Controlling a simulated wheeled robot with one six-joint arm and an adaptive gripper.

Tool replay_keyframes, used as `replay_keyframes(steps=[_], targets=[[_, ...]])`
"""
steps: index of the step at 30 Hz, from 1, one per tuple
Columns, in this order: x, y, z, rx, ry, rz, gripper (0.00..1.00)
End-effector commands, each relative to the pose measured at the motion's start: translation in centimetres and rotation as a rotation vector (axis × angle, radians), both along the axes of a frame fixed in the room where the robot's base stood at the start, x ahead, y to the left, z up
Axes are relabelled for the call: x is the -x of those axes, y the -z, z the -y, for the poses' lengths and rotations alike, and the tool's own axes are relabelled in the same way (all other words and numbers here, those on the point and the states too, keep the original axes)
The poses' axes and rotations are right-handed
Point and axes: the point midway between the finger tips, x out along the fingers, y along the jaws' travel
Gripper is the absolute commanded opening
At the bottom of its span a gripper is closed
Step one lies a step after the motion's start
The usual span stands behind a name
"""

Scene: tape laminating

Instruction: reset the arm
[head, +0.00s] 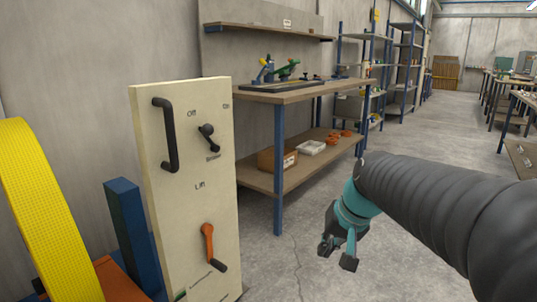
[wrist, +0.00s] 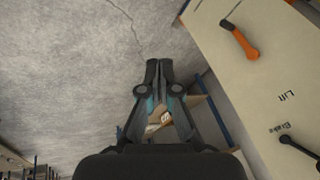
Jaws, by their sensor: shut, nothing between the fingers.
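My gripper (head: 337,256) hangs at the end of my arm, pointing down over the floor in the head view. It is to the right of the cream control panel (head: 184,215) and apart from it. In the wrist view my gripper (wrist: 160,66) has its two fingertips together with nothing between them. The panel (wrist: 262,80) shows there at the right, with the orange lift handle (wrist: 239,40) near the top edge. In the head view the orange handle (head: 209,243) points down, and a black switch (head: 208,137) sits higher up.
A workbench (head: 278,95) with tools on top and boxes on its lower shelf stands behind the panel. A yellow roll (head: 45,205) and a blue post (head: 129,235) are at the left. Shelving (head: 362,70) lines the wall. The floor (head: 420,135) beyond is open.

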Motion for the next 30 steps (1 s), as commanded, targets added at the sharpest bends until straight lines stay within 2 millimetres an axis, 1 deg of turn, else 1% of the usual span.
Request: replay_keyframes(steps=[1,6,9,12,13,15,17,18,21,24,30], targets=[[2.4,0.2,0.6,0.041,-0.003,-0.002,0.00],[9.1,2.0,2.5,0.172,-0.027,0.003,0.00],[12.5,2.8,3.3,0.233,-0.048,0.016,0.00],[15.4,3.1,3.8,0.272,-0.066,0.033,0.00],[16.1,3.1,3.9,0.280,-0.069,0.041,0.00],[17.3,2.8,3.8,0.285,-0.071,0.064,0.00],[17.8,2.2,3.7,0.284,-0.070,0.087,0.00],[18.0,1.6,3.7,0.285,-0.070,0.105,0.00],[18.2,0.6,3.6,0.285,-0.068,0.136,0.00],[18.3,0.2,3.5,0.285,-0.069,0.146,0.00],[18.2,0.3,3.5,0.284,-0.070,0.144,0.00]])
